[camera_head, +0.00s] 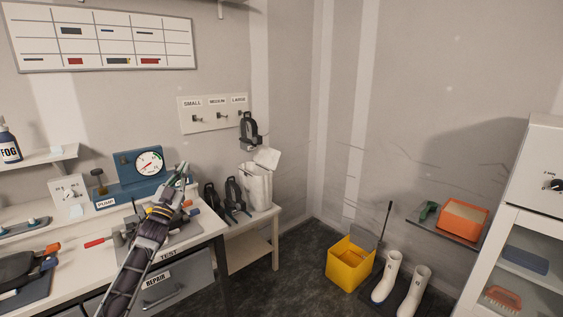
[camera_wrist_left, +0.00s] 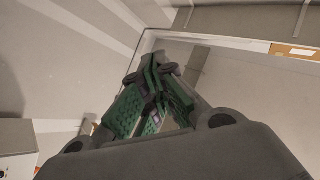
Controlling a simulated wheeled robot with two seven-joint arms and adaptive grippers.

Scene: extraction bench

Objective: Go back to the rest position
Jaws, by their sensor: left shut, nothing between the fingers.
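My left arm comes in from the lower left in the head view, and its gripper (camera_head: 181,172) is raised in front of the bench, its tip overlapping the blue pump unit. In the left wrist view the green-padded fingers (camera_wrist_left: 155,85) are closed together with nothing between them. That view looks toward bare wall and a white-framed board edge. My right gripper does not show in either view.
The bench (camera_head: 205,222) carries a blue pump unit with gauge (camera_head: 149,163) and red-handled tools. A white container (camera_head: 257,185) stands on a low side table. A yellow bucket (camera_head: 349,262) and white boots (camera_head: 387,277) stand on the floor. A white cabinet (camera_head: 538,165) is at right.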

